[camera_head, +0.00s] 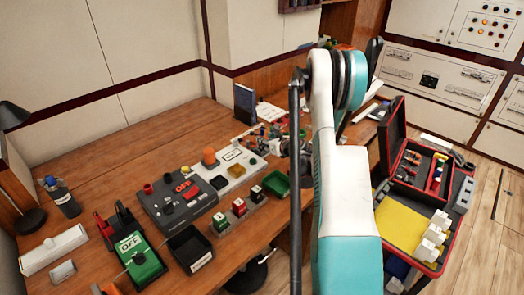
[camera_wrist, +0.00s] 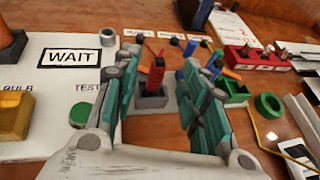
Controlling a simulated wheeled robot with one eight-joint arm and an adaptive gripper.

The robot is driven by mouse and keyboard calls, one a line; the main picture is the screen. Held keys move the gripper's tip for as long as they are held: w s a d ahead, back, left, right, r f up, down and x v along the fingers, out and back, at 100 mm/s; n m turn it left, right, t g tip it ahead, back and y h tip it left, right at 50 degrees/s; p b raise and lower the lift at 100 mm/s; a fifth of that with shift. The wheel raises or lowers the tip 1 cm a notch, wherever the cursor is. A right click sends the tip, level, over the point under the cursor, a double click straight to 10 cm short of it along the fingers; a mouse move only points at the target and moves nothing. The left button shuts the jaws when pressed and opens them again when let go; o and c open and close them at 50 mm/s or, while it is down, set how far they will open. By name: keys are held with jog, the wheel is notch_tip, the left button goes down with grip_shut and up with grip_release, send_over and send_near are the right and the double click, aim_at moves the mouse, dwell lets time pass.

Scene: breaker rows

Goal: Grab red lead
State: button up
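The red lead (camera_wrist: 156,76) stands upright in a grey holder (camera_wrist: 151,97) in the wrist view. My gripper (camera_wrist: 162,62) is open, with one teal-padded finger to the left of the lead and the other to its right. The lead shows in the gap between the fingers, and I see no clear contact. In the head view my gripper (camera_head: 296,146) is over the far part of the bench, and my arm hides much of that area. I cannot make out the red lead there.
A white panel with a WAIT label (camera_wrist: 70,57) lies left of the gripper. A red block (camera_wrist: 250,60), a green ring (camera_wrist: 269,105) and blue and green parts are close on the right. In the head view, an open red toolbox (camera_head: 420,165) stands right of my arm.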

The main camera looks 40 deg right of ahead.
jog(key=b+x, duration=0.1)
jog(key=x, duration=0.3)
jog(key=shift+a, duration=0.1)
jog(key=shift+c, duration=0.4)
grip_shut()
jog(key=shift+r, duration=0.1)
